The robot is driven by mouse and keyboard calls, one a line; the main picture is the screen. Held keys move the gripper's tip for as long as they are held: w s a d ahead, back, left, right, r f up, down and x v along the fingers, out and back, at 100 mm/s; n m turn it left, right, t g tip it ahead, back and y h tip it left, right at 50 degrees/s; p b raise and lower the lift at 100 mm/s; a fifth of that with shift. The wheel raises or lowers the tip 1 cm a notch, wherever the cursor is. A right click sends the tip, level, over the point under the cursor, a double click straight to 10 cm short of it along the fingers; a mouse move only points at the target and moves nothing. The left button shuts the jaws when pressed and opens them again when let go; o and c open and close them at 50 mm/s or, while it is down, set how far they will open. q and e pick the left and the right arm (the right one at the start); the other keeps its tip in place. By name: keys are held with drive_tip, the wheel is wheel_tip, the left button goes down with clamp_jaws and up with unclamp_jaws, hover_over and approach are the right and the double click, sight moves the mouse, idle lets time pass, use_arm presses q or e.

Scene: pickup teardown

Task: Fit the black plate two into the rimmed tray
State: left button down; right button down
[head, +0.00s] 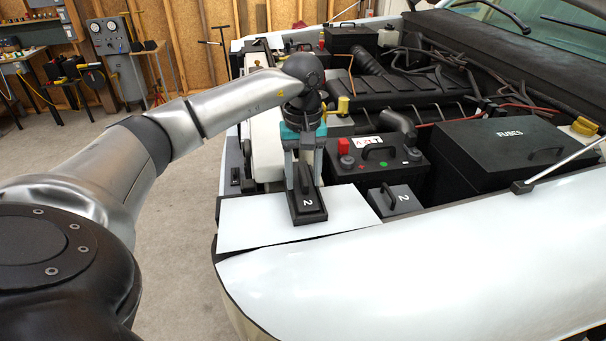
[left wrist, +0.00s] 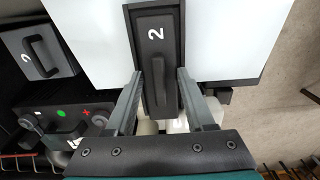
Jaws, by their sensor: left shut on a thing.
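The black plate two (head: 311,199), with a white "2" and a raised handle, is between the fingers of my left gripper (head: 304,188). The rimmed tray (head: 310,220) is black and lies on the white panel at the front corner of the truck. In the left wrist view, my left gripper (left wrist: 160,72) is shut on the plate (left wrist: 155,32), one finger on each side. My right gripper is not in view.
A grey block marked "2" with a handle (head: 397,200) stands right of the tray. Behind it are a black battery (head: 375,165) and a black fuse box (head: 510,155). The white fender (head: 420,270) is clear. Open floor lies left of the truck.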

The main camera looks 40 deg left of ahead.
sight(304, 173)
use_arm(q)
drive_tip(key=shift+s+d+f, duration=0.1)
drive_tip(key=shift+s+f, duration=0.1)
drive_tip(key=shift+f, duration=0.15)
drive_tip(key=c, duration=0.6)
unclamp_jaws()
drive_tip(key=shift+c, duration=0.2)
drive_tip(key=o, duration=0.5)
drive_tip(key=shift+w+r, duration=0.1)
drive_tip(key=shift+w, duration=0.05)
drive_tip(key=shift+c, duration=0.2)
drive_tip(key=shift+r, duration=0.55)
wheel_tip(304, 173, up, 10)
drive_tip(key=shift+w+f+b, duration=0.1)
drive_tip(key=shift+f+b, duration=0.05)
drive_tip(key=shift+b, duration=0.2)
drive_tip(key=shift+r+p, duration=1.05)
drive_tip(key=shift+r, duration=1.2)
